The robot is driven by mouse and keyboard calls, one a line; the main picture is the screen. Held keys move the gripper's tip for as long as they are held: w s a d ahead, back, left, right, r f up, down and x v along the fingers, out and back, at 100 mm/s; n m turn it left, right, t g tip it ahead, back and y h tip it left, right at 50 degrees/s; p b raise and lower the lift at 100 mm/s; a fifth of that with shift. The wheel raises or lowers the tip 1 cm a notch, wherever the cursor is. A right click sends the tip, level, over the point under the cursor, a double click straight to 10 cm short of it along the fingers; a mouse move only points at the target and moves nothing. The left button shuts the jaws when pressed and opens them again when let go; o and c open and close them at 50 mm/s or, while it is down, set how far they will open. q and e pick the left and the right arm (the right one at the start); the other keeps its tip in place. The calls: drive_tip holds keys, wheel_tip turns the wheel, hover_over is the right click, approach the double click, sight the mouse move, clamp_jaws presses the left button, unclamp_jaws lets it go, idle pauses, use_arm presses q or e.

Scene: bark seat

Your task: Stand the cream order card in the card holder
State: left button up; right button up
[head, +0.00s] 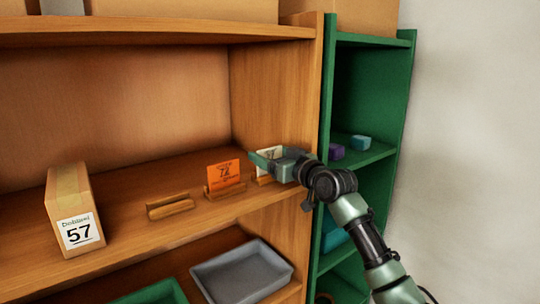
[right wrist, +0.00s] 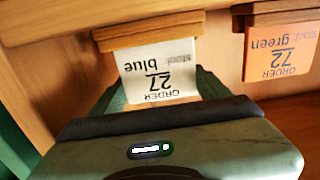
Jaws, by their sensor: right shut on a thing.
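The cream order card (right wrist: 156,75), printed "ORDER 27 stool blue", appears upside down in the right wrist view. Its foot meets a wooden card holder (right wrist: 150,29); I cannot tell how deep it sits in the slot. In the head view the card (head: 268,156) is partly hidden by my right gripper (head: 272,163), which is shut on it at the right end of the shelf. An empty wooden card holder (head: 170,207) lies on the shelf to the left. My left gripper is not in view.
An orange card (head: 223,174) numbered 72 stands in its own holder (head: 225,190), left of my right gripper. A box labelled 57 (head: 75,210) stands farther left. A grey tray (head: 241,273) is on the shelf below. A green shelf unit (head: 328,130) adjoins on the right.

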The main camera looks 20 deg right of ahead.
drive_tip(key=shift+f, duration=0.5)
drive_tip(key=o, duration=1.3)
drive_tip(key=shift+o, duration=0.2)
drive_tip(key=shift+r, duration=0.1)
drive_tip(key=shift+r+p, duration=2.65)
drive_tip(key=shift+r, duration=0.85)
drive_tip(key=shift+f, duration=0.1)
